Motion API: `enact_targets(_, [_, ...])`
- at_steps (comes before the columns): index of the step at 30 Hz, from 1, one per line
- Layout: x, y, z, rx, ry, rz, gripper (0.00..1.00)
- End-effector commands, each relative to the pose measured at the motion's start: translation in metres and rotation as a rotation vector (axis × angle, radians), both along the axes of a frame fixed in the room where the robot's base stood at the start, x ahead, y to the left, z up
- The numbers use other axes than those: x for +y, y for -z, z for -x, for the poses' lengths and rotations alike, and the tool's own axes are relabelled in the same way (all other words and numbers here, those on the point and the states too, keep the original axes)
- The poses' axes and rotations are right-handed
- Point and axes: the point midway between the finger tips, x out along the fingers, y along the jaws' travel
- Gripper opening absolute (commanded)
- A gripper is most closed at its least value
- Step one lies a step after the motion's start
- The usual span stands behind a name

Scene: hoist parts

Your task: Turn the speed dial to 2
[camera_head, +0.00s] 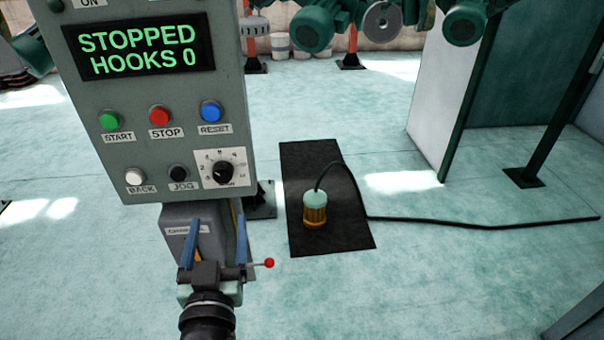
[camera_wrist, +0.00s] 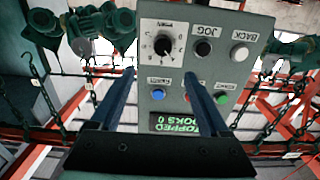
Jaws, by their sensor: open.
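The speed dial (camera_head: 222,172) is a black knob on a white scale plate at the lower right of the grey control panel (camera_head: 135,140). A 2 stands at the scale's left side; the pointer setting is too small to read surely. In the wrist view the panel is upside down, and the dial (camera_wrist: 163,45) shows at its upper left. My gripper (camera_head: 217,222) is open and empty, below the panel in the head view. In the wrist view its blue fingers (camera_wrist: 160,73) stand apart, with the dial beyond and between their tips, untouched.
The display (camera_head: 139,47) reads STOPPED HOOKS 0. A corded pendant (camera_head: 315,210) stands on a black mat at right.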

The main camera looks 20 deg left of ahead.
Motion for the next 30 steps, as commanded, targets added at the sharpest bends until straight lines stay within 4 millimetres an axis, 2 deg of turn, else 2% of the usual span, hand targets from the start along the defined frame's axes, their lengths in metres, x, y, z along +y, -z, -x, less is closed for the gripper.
enact_targets(2, [0.004,0.007,0.003,0.009,-0.011,0.008,0.80])
enact_targets(5, [0.008,0.007,-0.002,0.009,-0.011,0.008,0.80])
enact_targets(21, [0.053,0.005,-0.078,0.007,-0.009,0.007,0.80])
enact_targets(30, [0.068,0.006,-0.103,0.008,-0.008,0.007,0.80])
